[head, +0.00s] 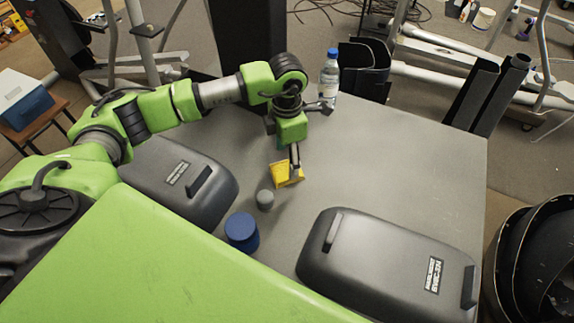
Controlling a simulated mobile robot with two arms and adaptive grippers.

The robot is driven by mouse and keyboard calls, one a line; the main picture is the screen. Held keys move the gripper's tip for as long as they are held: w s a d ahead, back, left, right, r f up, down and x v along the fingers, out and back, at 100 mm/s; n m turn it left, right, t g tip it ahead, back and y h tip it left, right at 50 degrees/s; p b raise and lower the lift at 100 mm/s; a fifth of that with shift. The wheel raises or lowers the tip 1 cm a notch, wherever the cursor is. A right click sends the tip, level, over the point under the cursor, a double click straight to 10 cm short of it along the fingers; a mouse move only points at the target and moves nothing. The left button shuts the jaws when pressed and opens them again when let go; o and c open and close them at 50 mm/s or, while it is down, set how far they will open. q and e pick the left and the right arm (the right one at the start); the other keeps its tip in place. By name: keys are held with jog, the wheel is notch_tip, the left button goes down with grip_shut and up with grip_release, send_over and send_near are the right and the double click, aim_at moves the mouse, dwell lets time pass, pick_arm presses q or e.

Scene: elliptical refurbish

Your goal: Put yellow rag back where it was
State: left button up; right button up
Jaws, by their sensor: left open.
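The yellow rag (284,174) is a small folded piece on the grey table, near the middle of the picture. My left gripper (296,158) points down over the table with its fingers open. One dark finger overlaps the right part of the rag in the picture and hides a little of it. I cannot tell whether it touches the rag. My right gripper is not in view.
The grey table (410,160) has free room right of the rag. A small grey cylinder (264,199), a blue cylinder (241,231), two dark cases (385,265) (170,178) and a water bottle (329,75) stand on it. Exercise machines surround the table.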

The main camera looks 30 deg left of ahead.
aim_at(287, 170)
pick_arm(q)
notch_tip(287, 170, up, 7)
jog(key=shift+r, duration=0.15)
dwell(1.5)
